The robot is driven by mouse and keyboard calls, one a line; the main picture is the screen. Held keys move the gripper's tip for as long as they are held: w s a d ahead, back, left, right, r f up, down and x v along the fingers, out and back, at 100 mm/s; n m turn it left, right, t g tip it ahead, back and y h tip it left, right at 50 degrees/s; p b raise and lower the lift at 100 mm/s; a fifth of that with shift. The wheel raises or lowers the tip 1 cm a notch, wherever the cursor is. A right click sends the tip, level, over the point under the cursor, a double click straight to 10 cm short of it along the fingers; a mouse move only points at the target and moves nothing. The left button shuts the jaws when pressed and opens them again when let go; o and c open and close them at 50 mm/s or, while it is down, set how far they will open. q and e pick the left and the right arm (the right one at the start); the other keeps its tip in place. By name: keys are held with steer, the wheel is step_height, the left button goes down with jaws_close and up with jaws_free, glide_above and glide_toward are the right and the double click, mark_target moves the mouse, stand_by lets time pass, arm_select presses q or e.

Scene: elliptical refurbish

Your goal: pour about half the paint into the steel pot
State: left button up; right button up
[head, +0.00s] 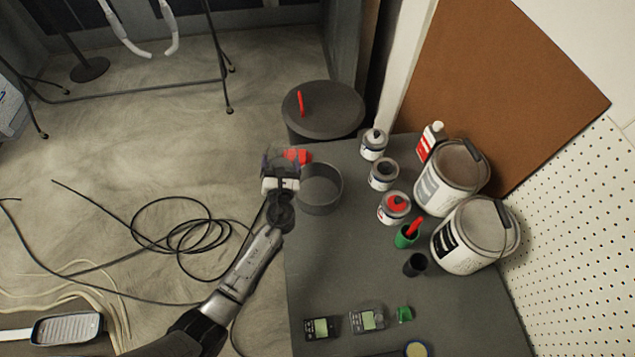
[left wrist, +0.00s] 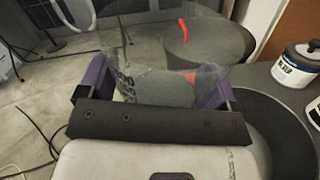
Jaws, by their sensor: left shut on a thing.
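The steel pot (head: 320,207) is a round grey open vessel at the table's back left edge. Its dark round shape also shows at the right of the left wrist view (left wrist: 285,115). My left gripper (head: 281,182) is just left of the pot and is shut on a clear see-through cup (head: 279,162). In the left wrist view the cup (left wrist: 150,45) sits between the purple fingers. A red patch (head: 297,156) shows at the cup's right side; I cannot tell whether it is paint in the cup or something behind it. My right gripper is not in view.
Several small cans, such as a red-topped can (head: 394,208), and two large white pails (head: 475,236) stand right of the pot. A round dark drum lid (head: 330,110) with a red stick stands behind. Two meters (head: 367,319) lie in front. The middle table is clear.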

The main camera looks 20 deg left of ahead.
mark_target(292, 169)
arm_select(q)
steer(key=d+m, duration=0.1)
steer(key=d+m+t+b, duration=0.1)
steer(key=m, duration=0.1)
steer(key=shift+w+r, duration=0.15)
steer(key=shift+w, duration=0.05)
steer(key=shift+w+d+f+m+b, duration=0.1)
steer(key=shift+d+f+m+b, duration=0.15)
steer(key=shift+m, duration=0.35)
steer(key=shift+w+d+f+m+b, duration=0.1)
steer(key=shift+d+m+b, duration=0.25)
steer(key=shift+m, duration=0.25)
steer(key=shift+r+m+t+p, duration=0.5)
steer(key=shift+r+m, duration=0.15)
steer(key=shift+m, duration=0.05)
steer(key=shift+d+f+m+h+b, duration=0.15)
steer(key=shift+m+h+b, duration=0.1)
steer(key=shift+m, duration=0.35)
steer(key=shift+a+f+m+h+b, duration=0.15)
steer(key=shift+m+b, duration=0.1)
steer(key=shift+m, duration=0.35)
steer(key=shift+s+d+r+m+t+p, duration=0.1)
steer(key=shift+d+r+m+t+p, duration=0.05)
steer(key=shift+r+m+t+p, duration=0.3)
steer(key=shift+m+h, duration=0.3)
steer(key=shift+m, duration=0.15)
steer(key=shift+r, duration=0.1)
